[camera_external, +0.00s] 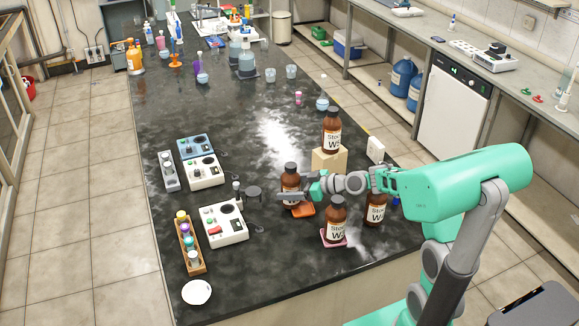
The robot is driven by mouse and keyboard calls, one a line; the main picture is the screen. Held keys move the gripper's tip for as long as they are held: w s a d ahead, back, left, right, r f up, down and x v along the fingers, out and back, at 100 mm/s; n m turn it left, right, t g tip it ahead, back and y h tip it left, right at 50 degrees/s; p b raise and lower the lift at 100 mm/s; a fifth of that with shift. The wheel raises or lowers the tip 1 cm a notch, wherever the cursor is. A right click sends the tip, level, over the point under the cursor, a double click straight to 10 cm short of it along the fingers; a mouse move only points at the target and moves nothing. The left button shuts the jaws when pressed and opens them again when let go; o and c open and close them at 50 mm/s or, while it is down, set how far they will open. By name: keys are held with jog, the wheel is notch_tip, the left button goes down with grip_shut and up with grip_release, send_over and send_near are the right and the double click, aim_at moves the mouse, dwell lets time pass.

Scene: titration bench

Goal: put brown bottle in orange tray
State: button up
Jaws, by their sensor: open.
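Several brown bottles with white labels and dark caps show in the external view. One brown bottle (291,178) stands upright at the orange tray (304,211); its base overlaps the tray's left part in the picture, and I cannot tell whether it rests fully inside. My gripper (286,194) is open, reaching in from the right, with its fingers at this bottle's lower body. The fingers partly hide the bottle. Another brown bottle (332,132) stands on a tan block, one (335,221) stands on a pink tray, and one (375,210) stands beneath my arm.
The pink tray (329,242) lies close in front of the orange tray, and the tan block (322,161) stands behind. Instruments (224,224) and a wooden vial rack (187,243) are to the left. A white dish (197,292) lies near the front left edge. The dark bench's middle is clear.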

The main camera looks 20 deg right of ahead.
jog(key=shift+r, duration=0.15)
jog(key=b+v, duration=0.1)
jog(key=v, duration=1.1)
